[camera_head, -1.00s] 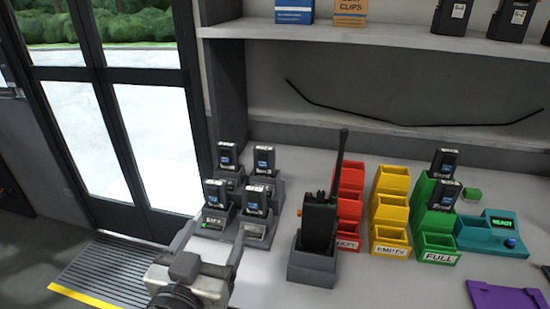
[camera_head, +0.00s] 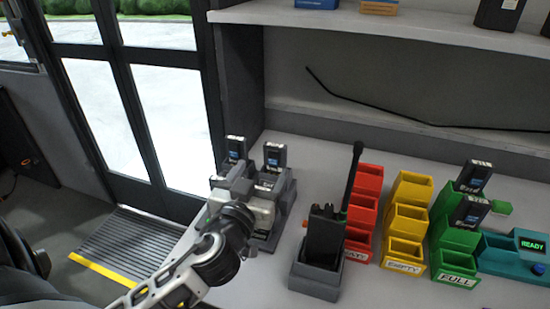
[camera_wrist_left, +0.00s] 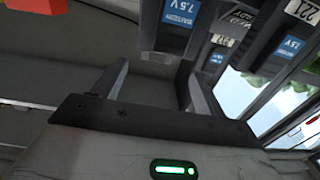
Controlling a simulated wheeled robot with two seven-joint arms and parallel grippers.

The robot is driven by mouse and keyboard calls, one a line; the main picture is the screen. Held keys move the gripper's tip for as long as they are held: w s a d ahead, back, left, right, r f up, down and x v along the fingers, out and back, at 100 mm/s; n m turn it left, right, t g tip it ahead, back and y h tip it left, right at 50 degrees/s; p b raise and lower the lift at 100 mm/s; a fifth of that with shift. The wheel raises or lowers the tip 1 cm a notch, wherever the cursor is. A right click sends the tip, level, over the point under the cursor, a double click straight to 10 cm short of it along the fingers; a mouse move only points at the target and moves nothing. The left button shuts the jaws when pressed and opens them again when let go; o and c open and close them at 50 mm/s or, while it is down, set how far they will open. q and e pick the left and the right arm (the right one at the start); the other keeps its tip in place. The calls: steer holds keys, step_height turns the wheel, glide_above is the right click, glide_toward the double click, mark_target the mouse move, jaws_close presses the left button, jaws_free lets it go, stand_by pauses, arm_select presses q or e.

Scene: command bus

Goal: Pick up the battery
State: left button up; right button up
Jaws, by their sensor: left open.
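Dark batteries with blue labels stand in grey charger docks beside the door. Two rear ones, a left battery (camera_head: 236,150) and a right battery (camera_head: 274,157), show in the head view; my left gripper (camera_head: 246,188) and arm hide the front ones. In the left wrist view my left gripper (camera_wrist_left: 157,72) is open and nothing is held. A battery marked 7.5 V (camera_wrist_left: 176,22) is just beyond the fingertips, apart from them. More batteries, one in the middle (camera_wrist_left: 214,50) and one at the right (camera_wrist_left: 288,45), lie farther off. My right gripper is not in view.
A radio (camera_head: 325,235) with a tall antenna stands in a dock right of my arm. Red bins (camera_head: 361,212), yellow bins (camera_head: 405,220) and green bins (camera_head: 455,260) follow, with two batteries in the green ones. A teal READY device (camera_head: 515,258) is at far right. A shelf (camera_head: 420,32) hangs above.

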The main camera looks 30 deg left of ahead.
mark_target(273, 156)
arm_select(q)
steer(key=shift+p+x, duration=0.85)
steer(key=shift+x, duration=1.85)
steer(key=shift+d+f, duration=0.15)
steer(key=shift+d, duration=0.05)
steer(key=c, duration=1.1)
